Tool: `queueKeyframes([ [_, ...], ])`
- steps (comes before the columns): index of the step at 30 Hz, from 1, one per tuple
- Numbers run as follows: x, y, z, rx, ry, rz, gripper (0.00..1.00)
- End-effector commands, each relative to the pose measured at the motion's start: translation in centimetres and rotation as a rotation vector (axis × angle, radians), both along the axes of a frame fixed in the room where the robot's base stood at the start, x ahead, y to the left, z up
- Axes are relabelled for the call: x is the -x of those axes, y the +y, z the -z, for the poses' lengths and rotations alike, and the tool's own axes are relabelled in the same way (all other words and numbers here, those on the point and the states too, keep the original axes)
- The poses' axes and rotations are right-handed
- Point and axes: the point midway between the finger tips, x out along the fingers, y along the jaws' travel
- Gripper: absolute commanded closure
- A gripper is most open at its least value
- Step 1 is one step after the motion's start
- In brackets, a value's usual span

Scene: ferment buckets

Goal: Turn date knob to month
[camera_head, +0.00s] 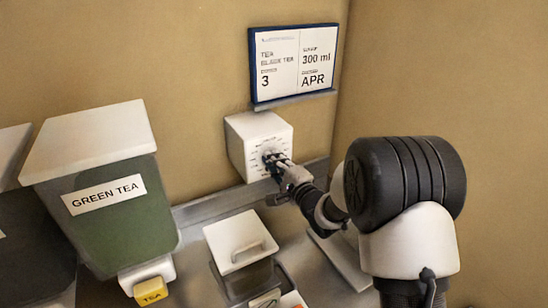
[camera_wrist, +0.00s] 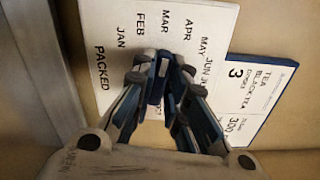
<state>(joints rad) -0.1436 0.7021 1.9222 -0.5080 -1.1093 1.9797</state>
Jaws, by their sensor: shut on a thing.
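The date dial is a white box (camera_head: 243,133) fixed low on the wall, with printed labels around its knob (camera_head: 268,151). My gripper (camera_head: 276,161) reaches it from the right and is shut on the knob. In the wrist view, the dial face (camera_wrist: 112,22) shows PACKED, JAN, FEB, MAR, APR, MAY and JUN. My gripper's fingers (camera_wrist: 166,77) cover the knob there, so its pointer is hidden. A blue-framed sign (camera_head: 294,62) above the dial reads TEA, BLACK TEA, 3, 300 ml and APR. It also shows in the wrist view (camera_wrist: 262,90).
A green tea bucket (camera_head: 115,225) with a white lid (camera_head: 90,140) stands at left, with a yellow-tagged tap (camera_head: 150,291). A smaller white-lidded container (camera_head: 240,240) stands on the counter below the dial. A wall corner lies close to the right of the sign.

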Motion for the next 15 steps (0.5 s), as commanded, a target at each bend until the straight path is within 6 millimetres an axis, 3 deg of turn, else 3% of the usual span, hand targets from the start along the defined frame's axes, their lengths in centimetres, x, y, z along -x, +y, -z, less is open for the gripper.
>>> queueKeyframes([
  [15,-0.05,-0.03,-0.26,-0.234,0.157,-0.001,1.0],
])
